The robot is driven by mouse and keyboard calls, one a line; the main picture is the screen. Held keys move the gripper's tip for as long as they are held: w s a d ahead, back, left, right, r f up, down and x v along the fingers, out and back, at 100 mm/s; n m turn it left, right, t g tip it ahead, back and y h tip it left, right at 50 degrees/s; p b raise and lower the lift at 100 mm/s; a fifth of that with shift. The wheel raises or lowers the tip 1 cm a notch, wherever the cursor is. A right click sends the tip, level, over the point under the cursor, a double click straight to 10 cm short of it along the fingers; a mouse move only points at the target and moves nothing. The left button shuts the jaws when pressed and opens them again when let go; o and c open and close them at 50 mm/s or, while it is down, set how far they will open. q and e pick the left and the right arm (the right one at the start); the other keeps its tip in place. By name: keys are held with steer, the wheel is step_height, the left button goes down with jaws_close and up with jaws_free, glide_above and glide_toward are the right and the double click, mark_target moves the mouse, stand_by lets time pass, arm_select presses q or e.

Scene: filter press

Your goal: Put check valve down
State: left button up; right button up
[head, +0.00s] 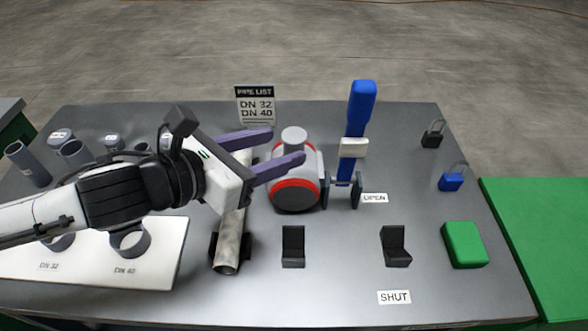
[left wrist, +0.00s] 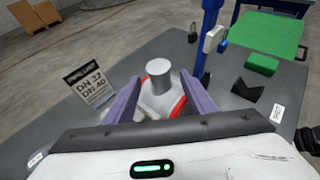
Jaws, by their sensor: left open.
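The check valve (head: 296,196), a grey body with red bands and a round grey cap on top, stands upright at the middle of the table, close beside the dark flanges of the blue-handled valve. My left gripper (head: 287,145) is open, its two purple fingers reaching in from the left around the check valve's upper part. In the left wrist view the check valve (left wrist: 159,88) shows between the spread fingers. Whether either finger touches it I cannot tell. The valve's underside and far side are hidden. My right gripper is not in view.
A blue lever (head: 360,115) rises right of the check valve. A pipe (head: 228,250) lies at its left front. Two black supports (head: 293,246) (head: 396,246), a green block (head: 464,245) and two padlocks (head: 452,181) stand forward and right. A pipe list sign (head: 255,103) stands behind.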

mark_target(285, 144)
arm_select(q)
steer(key=x, duration=0.5)
steer(key=shift+w+d+f, duration=0.1)
steer(key=shift+w, duration=0.1)
jaws_close()
